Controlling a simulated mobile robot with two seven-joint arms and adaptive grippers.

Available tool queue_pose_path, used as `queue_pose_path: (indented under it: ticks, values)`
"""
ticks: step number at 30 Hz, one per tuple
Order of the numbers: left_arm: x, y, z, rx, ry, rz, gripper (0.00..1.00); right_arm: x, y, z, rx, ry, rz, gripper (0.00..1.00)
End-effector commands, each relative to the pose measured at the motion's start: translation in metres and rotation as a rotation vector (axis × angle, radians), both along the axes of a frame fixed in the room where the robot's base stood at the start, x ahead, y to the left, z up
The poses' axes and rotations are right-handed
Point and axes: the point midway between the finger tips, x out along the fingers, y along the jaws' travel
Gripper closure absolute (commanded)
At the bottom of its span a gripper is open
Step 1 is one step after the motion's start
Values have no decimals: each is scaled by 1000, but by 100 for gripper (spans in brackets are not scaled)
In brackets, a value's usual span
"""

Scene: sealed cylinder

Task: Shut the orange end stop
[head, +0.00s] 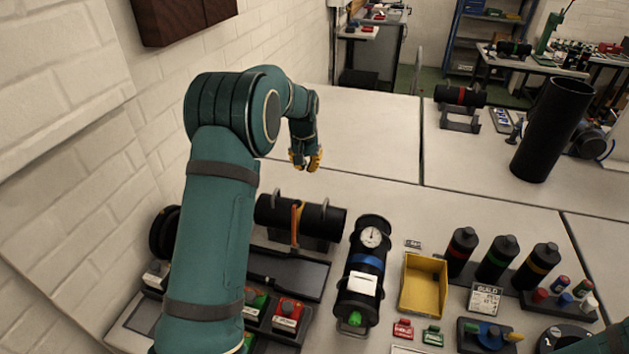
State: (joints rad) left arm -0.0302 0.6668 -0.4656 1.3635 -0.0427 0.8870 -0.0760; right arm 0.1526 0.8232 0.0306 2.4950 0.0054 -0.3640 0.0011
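An orange upright piece (295,226), which looks like the orange end stop, stands at the middle of a black horizontal cylinder (325,221) left of the table's centre. The view is too small to show whether it is open or closed. My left gripper (308,162), with yellow fingertips, hangs above and behind the cylinder, clear of it. Its fingers are small and seen edge-on, so their opening is unclear. My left arm hides part of the bench to the left of the cylinder. My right gripper is out of view.
A black cylinder with a gauge (371,237) stands right of the orange piece, beside a yellow tray (424,284). Red and green buttons (288,312) sit in front. Several dark bottles (497,257) and a tall black tube (553,130) are at right.

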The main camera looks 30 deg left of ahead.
Motion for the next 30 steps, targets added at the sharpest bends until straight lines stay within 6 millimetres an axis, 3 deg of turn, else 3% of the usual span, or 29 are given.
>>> queue_pose_path:
  ticks: [8,19,21,30]
  values:
    - [4,1,-31,0,4,0,100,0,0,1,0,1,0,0]
    - [15,4,-104,0,5,0,100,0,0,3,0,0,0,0]
    - [5,1,-95,-1,1,0,100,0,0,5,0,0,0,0]
    - [-20,-5,-92,0,1,0,100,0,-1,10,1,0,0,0]
